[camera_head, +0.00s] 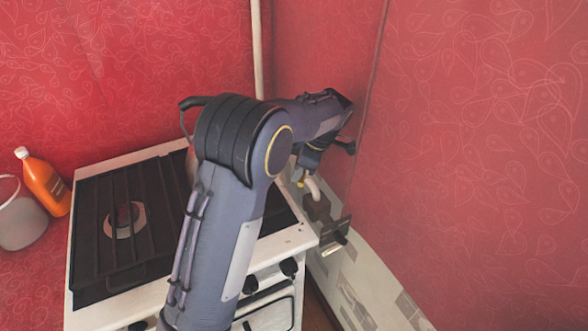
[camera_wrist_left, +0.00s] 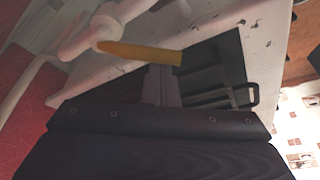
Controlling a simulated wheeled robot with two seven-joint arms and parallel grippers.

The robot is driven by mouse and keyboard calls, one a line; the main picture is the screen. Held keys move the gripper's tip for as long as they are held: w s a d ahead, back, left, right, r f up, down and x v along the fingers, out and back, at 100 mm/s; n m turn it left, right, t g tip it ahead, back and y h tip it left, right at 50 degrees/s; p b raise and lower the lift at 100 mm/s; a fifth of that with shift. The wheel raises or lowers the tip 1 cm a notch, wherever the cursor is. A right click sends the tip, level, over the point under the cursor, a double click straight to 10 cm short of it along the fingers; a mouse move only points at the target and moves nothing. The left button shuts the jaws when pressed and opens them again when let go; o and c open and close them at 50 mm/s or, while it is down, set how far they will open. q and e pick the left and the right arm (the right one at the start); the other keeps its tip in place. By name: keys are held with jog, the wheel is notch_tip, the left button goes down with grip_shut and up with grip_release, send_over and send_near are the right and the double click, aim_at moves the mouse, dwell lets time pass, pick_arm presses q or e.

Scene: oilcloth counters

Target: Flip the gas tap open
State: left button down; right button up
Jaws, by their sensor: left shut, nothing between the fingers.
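The gas tap's yellow lever (camera_wrist_left: 140,52) crosses the upper middle of the left wrist view, joined to a pale curved pipe (camera_wrist_left: 80,38). In the head view the lever (camera_head: 300,184) is a small yellow spot by the pipe (camera_head: 313,187), at the stove's right back corner. My left gripper (camera_head: 307,170) is just above it there, partly hidden by my own arm. In the left wrist view its shut, empty fingers (camera_wrist_left: 163,75) end close to the lever's free end; I cannot tell if they touch. My right gripper is not in view.
The white stove (camera_head: 290,243) with a dark hob (camera_head: 110,220) stands under my left arm. A red patterned wall (camera_head: 480,150) is close on the right. An orange bottle (camera_head: 45,183) and a grey pot (camera_head: 22,222) stand at the far left.

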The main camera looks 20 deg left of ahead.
pick_arm(q)
jog(key=shift+d, duration=0.3)
jog(key=shift+a, duration=0.1)
dwell(0.4)
jog(key=a, duration=0.3)
jog(key=shift+s+a+r+p, duration=0.3)
jog(key=shift+s+r, duration=0.05)
jog(key=shift+r, duration=0.05)
jog(key=v, duration=1)
